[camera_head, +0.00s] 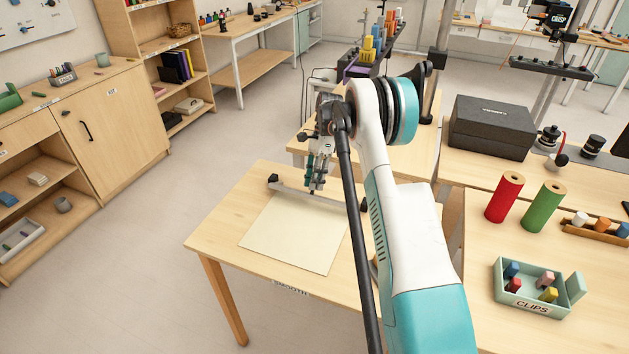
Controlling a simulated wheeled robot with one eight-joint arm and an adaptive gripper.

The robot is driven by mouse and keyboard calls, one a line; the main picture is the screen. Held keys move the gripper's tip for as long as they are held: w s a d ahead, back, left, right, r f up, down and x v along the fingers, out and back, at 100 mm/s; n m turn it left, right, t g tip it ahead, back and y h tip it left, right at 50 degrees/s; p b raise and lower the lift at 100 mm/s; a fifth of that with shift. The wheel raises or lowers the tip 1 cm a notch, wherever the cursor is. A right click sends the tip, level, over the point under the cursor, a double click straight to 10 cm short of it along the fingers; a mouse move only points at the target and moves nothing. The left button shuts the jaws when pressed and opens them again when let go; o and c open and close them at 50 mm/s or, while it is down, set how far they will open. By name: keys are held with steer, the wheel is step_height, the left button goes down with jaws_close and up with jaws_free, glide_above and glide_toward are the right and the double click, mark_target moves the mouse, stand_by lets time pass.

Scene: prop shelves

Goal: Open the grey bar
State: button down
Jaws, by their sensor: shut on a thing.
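The grey bar (333,201) is a long, thin bar across the far side of the small wooden table, with a dark knob at its left end. It lies along the back edge of a cream sheet (292,234). My gripper (313,187) points down at the bar, left of its middle, and is shut on it. I cannot tell whether the bar is lifted off the sheet.
The small table (215,238) has bare wood left of the sheet. A cabinet (112,125) stands at the left, with open floor between.

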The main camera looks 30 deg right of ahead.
steer(key=c, duration=1.4)
jaws_free()
steer(key=shift+o, duration=0.2)
steer(key=shift+w+r, duration=0.1)
steer(key=v, duration=1.1)
steer(key=shift+w+d+r, duration=0.2)
steer(key=shift+d+r, duration=0.05)
steer(key=shift+r, duration=0.05)
